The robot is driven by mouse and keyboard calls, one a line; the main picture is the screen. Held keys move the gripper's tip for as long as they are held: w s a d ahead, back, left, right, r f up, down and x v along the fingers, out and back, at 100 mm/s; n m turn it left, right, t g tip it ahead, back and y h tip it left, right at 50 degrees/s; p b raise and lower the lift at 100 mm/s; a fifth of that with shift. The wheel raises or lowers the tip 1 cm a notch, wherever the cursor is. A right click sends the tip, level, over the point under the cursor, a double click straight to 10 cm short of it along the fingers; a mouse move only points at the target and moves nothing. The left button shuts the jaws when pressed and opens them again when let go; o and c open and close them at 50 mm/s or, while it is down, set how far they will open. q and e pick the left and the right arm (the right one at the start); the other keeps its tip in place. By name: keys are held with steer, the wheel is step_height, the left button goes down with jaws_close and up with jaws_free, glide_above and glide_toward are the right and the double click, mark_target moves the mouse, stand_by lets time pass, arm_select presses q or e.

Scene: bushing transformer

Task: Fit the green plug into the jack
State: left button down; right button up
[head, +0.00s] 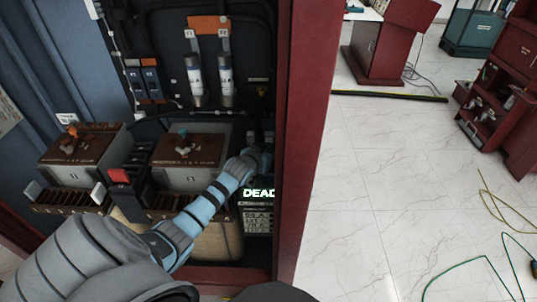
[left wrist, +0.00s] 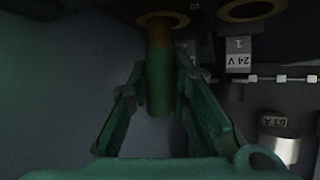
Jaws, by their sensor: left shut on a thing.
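My left gripper (left wrist: 160,72) is shut on the green plug (left wrist: 159,88) in the left wrist view, one finger on each side of it. The plug is a dark green cylinder with a brownish brass end. That end meets the lower edge of a round brass-rimmed jack (left wrist: 162,18) at the top. I cannot tell how deep, if at all, the end sits inside it. In the head view my left arm reaches into the cabinet, its wrist (head: 256,160) by the right wall. The plug, jack and fingertips are hidden there. My right gripper is not seen.
A second brass ring (left wrist: 252,10) is beside the jack, above a "24 V" label (left wrist: 238,56). The cabinet's red post (head: 305,140) stands close right of my wrist. A lit "DEAD" display (head: 258,193) is below it. Brown-topped transformer blocks (head: 190,150) are to the left.

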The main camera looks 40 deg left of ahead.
arm_select(q)
steer(key=c, duration=1.9)
jaws_free()
steer(key=shift+s+f, duration=0.2)
steer(key=shift+f, duration=0.1)
steer(key=shift+o, duration=1.3)
steer(key=shift+w+a+f, duration=0.1)
steer(key=shift+a, duration=0.05)
steer(key=shift+o, duration=0.8)
steer(key=shift+w+a+f, duration=0.1)
steer(key=shift+w, duration=0.05)
steer(key=shift+r, duration=0.2)
steer(key=p+v, duration=0.4)
steer(key=v, duration=0.8)
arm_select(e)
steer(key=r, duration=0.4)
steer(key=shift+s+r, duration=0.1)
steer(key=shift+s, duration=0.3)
